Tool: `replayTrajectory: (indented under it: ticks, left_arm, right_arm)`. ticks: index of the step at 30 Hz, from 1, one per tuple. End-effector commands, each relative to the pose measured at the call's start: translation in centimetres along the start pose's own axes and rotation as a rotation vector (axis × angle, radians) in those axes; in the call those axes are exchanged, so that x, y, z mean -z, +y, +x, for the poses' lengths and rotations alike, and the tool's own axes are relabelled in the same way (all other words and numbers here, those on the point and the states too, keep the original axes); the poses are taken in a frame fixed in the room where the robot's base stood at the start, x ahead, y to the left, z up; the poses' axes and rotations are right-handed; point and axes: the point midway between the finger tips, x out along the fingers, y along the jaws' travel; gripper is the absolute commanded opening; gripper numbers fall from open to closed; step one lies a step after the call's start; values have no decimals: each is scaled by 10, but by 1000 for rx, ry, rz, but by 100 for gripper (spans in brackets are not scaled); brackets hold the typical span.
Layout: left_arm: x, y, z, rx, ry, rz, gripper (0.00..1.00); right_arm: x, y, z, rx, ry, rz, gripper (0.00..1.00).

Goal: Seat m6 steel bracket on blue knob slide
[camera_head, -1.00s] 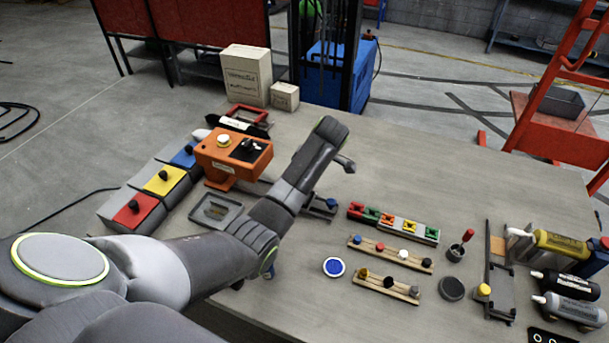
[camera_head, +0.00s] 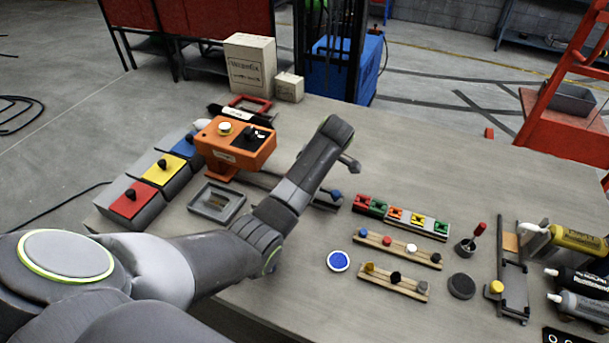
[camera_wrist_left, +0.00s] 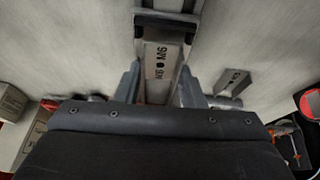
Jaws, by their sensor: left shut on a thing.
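My left arm reaches across the table in the head view and hides its own gripper there. In the left wrist view my left gripper (camera_wrist_left: 160,88) is shut on a grey steel bracket (camera_wrist_left: 158,62) marked M6. A metal rail with a black end piece (camera_wrist_left: 166,22) lies in line with the bracket, at the top of that view. I cannot tell whether the bracket touches it. The blue knob (camera_head: 336,195) of the slide shows just right of my forearm in the head view; the arm hides much of the slide. My right gripper is not in view.
An orange device (camera_head: 235,150) and red, yellow and blue bins (camera_head: 137,201) stand left of the arm, near a grey tray (camera_head: 216,202). Right of it are a coloured block row (camera_head: 401,217), two knob racks (camera_head: 398,251) and a yellow knob slide (camera_head: 513,275). Another marked grey plate (camera_wrist_left: 232,82) lies nearby.

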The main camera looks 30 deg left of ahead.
Motion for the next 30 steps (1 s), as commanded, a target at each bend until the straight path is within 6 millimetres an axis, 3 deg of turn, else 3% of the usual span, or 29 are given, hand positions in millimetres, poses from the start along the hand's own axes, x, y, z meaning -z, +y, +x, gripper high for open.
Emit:
replayTrajectory:
  ticks: [30]
  left_arm:
    - [-2, 0, 3, 0, 0, 0, 12]
  right_arm:
    - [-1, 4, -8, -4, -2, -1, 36]
